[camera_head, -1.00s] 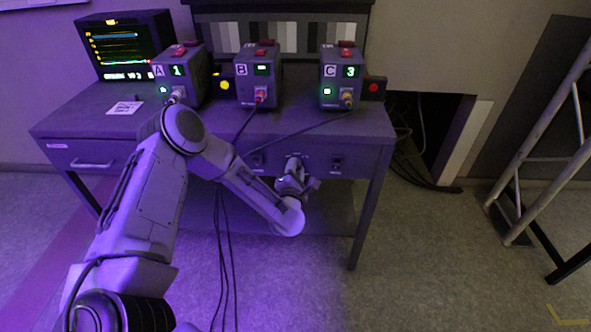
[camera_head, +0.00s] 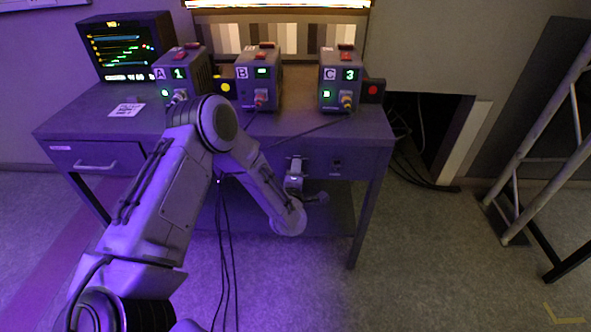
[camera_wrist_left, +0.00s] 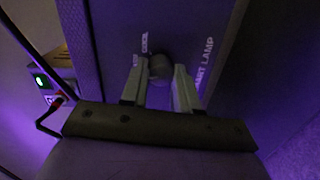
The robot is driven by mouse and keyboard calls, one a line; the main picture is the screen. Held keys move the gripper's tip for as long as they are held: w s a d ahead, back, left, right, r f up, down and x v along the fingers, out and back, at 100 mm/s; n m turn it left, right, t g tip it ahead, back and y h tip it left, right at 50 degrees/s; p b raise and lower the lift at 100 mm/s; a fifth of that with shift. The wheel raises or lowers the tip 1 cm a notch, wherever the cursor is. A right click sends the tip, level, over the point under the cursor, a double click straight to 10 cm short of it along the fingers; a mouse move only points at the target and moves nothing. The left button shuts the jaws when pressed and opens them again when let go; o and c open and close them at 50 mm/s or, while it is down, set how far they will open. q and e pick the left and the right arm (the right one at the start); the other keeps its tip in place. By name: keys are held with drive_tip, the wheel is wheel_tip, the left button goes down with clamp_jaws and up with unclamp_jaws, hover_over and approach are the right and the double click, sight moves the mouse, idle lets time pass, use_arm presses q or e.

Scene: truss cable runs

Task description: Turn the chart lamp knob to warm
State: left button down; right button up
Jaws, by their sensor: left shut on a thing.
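The chart lamp knob (camera_wrist_left: 160,69) is a dark round knob on the desk front, between my left gripper's fingers in the left wrist view. "LAMP" and "COOL" are legible beside it; another small word is unclear. My left gripper (camera_wrist_left: 159,88) is shut on the knob. In the head view my left gripper (camera_head: 295,163) is at the desk's front panel and covers the knob. The chart lamp (camera_head: 280,4) glows yellowish white along the top edge. The striped chart (camera_head: 290,38) below it looks warm brown and cream. My right gripper is out of view.
The desk (camera_head: 75,125) carries boxes A (camera_head: 172,78), B (camera_head: 262,85) and C (camera_head: 340,88), and a monitor (camera_head: 124,48). Black cables (camera_head: 228,255) hang below the desk front. A metal truss (camera_head: 545,130) stands at right, with open floor before it.

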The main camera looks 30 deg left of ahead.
use_arm(q)
drive_tip(key=shift+m, duration=0.8)
drive_tip(key=c, duration=0.8)
unclamp_jaws()
drive_tip(key=v, duration=1)
drive_tip(key=shift+s+d, duration=0.25)
